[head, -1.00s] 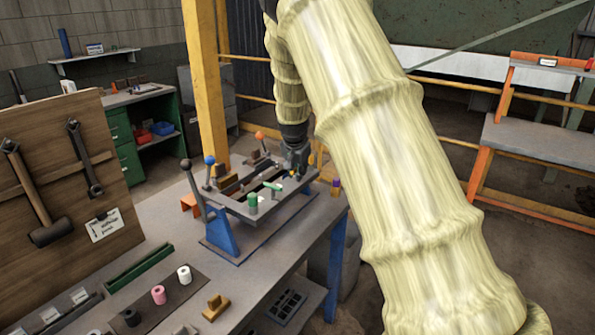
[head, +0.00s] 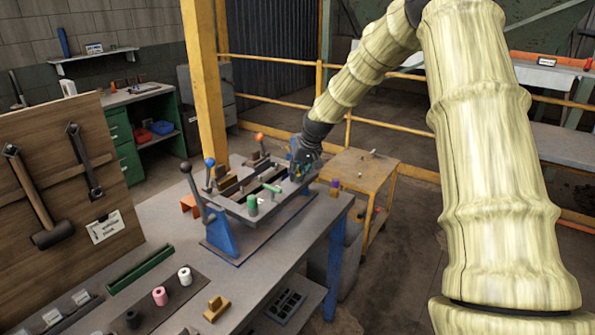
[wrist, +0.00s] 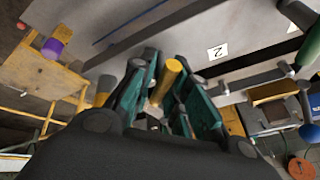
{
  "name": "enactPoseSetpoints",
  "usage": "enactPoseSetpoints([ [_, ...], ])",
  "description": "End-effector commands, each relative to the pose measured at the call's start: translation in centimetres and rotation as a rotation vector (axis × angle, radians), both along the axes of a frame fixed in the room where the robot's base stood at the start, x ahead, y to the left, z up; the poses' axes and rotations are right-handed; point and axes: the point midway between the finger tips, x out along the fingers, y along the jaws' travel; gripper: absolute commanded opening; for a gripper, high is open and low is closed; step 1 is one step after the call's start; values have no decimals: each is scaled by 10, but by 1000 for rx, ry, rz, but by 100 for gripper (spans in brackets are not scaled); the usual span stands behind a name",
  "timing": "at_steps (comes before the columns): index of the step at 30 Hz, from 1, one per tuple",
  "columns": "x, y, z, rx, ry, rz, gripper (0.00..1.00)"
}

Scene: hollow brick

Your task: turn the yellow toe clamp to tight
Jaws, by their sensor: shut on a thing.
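The yellow toe clamp (wrist: 171,75) shows in the wrist view as a short yellow bar between the teal fingers of my gripper (wrist: 165,98). The fingers are shut on it, and they hide part of it. In the head view my gripper (head: 300,174) is at the right far end of the grey fixture (head: 235,212) on the blue stand. The yellow clamp cannot be made out there behind the gripper. A green clamp (head: 252,204) stands nearer on the same fixture. I cannot tell the clamp's exact turn angle.
Blue-knobbed (head: 209,162) and orange-knobbed (head: 259,137) levers rise from the fixture. A yellow cart (head: 358,168) stands beyond.

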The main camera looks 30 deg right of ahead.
Motion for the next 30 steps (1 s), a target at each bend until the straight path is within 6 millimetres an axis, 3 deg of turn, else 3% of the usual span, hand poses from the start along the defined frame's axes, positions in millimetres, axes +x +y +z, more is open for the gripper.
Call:
enactPoseSetpoints([
  [18,2,-2,2,1,-6,541,0],
  [30,1,-2,2,0,-3,723,0],
])
